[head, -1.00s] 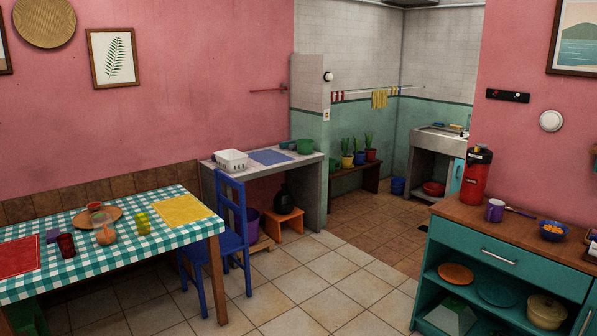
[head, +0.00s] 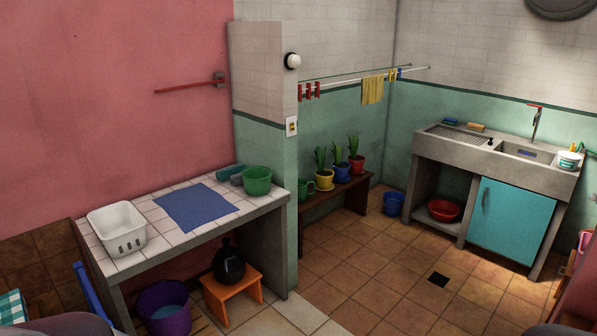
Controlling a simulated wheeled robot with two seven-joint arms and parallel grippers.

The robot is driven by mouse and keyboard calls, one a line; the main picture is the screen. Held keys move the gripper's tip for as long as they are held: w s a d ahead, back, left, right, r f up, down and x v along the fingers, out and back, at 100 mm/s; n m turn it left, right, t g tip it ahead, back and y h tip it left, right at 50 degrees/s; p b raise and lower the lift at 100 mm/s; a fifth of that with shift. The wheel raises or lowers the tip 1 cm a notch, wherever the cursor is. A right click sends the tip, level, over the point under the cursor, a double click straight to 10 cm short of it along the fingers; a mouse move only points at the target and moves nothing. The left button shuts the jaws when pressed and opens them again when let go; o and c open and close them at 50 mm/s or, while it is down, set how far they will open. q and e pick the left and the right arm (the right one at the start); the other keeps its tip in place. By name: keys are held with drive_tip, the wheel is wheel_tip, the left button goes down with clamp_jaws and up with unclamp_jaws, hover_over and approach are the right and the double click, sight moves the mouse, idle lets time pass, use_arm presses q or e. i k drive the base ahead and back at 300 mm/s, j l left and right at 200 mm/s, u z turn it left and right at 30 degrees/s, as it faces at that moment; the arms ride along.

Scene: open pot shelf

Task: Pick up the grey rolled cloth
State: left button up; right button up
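Two small rolled shapes lie at the back right of the white tiled counter, against the pink wall and beside a green bowl (head: 257,181). The one farther back looks like a grey-green rolled cloth (head: 229,171); the nearer one, partly behind the bowl, looks more teal. They are small, so I cannot tell for certain which is the grey rolled cloth. Neither of my grippers is in view; only grey rounded parts, likely of my arms, show at the bottom left and bottom right edges.
The tiled counter (head: 180,239) also holds a white basket (head: 117,229) and a blue cloth (head: 196,207). Below are a purple bucket (head: 165,308), an orange stool (head: 231,290) and a black jug (head: 228,263). A plant bench and sink unit stand beyond. The brown tiled floor is mostly clear.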

sight(236, 180)
drive_tip(key=i, duration=2.2)
drive_tip(key=i+l+u, duration=0.15)
drive_tip(key=i+u, duration=0.35)
drive_tip(key=i+l+u, duration=0.3)
drive_tip(key=u, duration=0.2)
drive_tip(key=i+l+u, duration=0.7)
drive_tip(key=u, duration=0.25)
drive_tip(key=i+l+u, duration=0.2)
drive_tip(key=u, duration=0.3)
drive_tip(key=i+l+u, duration=0.1)
drive_tip(key=l+u, duration=0.35)
